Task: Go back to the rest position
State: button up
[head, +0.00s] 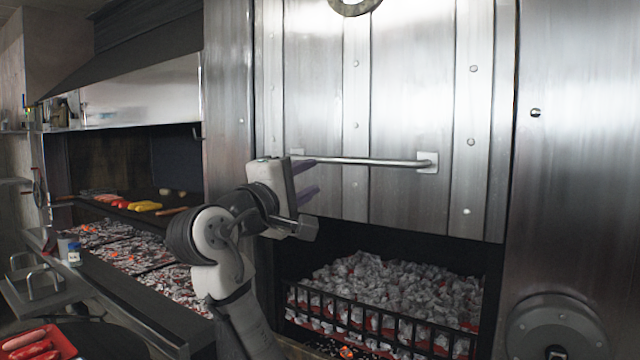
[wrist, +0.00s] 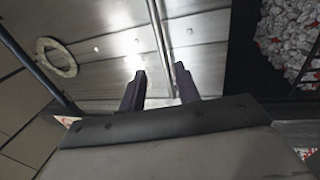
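My gripper (head: 312,178) is in front of the metal grill door (head: 410,90), near the left end of its horizontal handle bar (head: 370,161). Its two dark purple fingers are apart, with no object held between them. In the wrist view my gripper (wrist: 160,85) also shows open, and the handle bar (wrist: 158,35) runs down the picture between the fingertips, closer to the right finger. I cannot tell whether the fingers touch the bar. The door is partly raised above the ember bed (head: 400,290).
A black grate (head: 380,325) fronts the embers below the door. A round metal wheel (head: 556,328) juts out at the lower right.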

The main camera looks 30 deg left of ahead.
jog(key=shift+s, duration=0.45)
